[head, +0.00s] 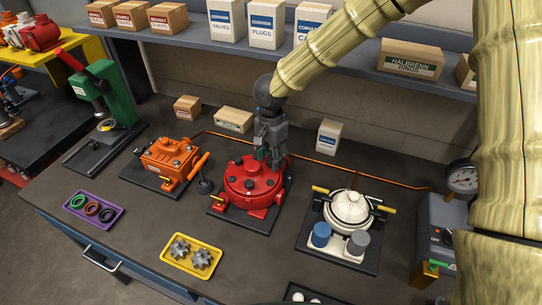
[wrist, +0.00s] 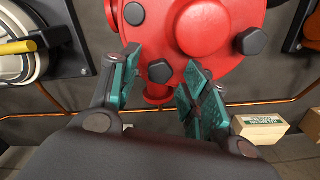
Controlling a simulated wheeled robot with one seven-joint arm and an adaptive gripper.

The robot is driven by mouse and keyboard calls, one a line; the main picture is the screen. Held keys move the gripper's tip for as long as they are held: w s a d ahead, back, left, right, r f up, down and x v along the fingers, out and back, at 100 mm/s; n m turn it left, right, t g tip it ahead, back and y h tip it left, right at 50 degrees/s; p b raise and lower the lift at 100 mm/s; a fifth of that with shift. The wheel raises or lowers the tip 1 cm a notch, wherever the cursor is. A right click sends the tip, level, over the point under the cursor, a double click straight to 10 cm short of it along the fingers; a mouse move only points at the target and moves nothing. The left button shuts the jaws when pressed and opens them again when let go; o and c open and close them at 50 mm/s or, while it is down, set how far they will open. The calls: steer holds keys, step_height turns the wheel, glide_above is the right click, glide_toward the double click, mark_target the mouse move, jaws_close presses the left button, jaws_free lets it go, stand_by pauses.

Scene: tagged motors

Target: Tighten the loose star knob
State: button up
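The red motor (head: 250,185) stands on a dark plate in the middle of the bench. Its round cover has several black knobs around the rim; one black knob (wrist: 159,71) shows between my fingers in the wrist view, and another (wrist: 251,41) lies to the right. I cannot tell which knob is loose. My gripper (head: 267,154) points down over the far side of the red motor. In the wrist view its teal finger pads (wrist: 161,80) are apart, one on each side of the knob, with gaps showing. Contact with the knob is not visible.
An orange motor (head: 168,160) with a lever stands left of the red one, a cream motor (head: 348,210) right. A yellow tray (head: 191,269) with gears and a purple tray (head: 80,217) with rings lie in front. Small boxes stand behind.

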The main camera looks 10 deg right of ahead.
mark_target(271, 160)
step_height(271, 160, up, 12)
stand_by(0.7)
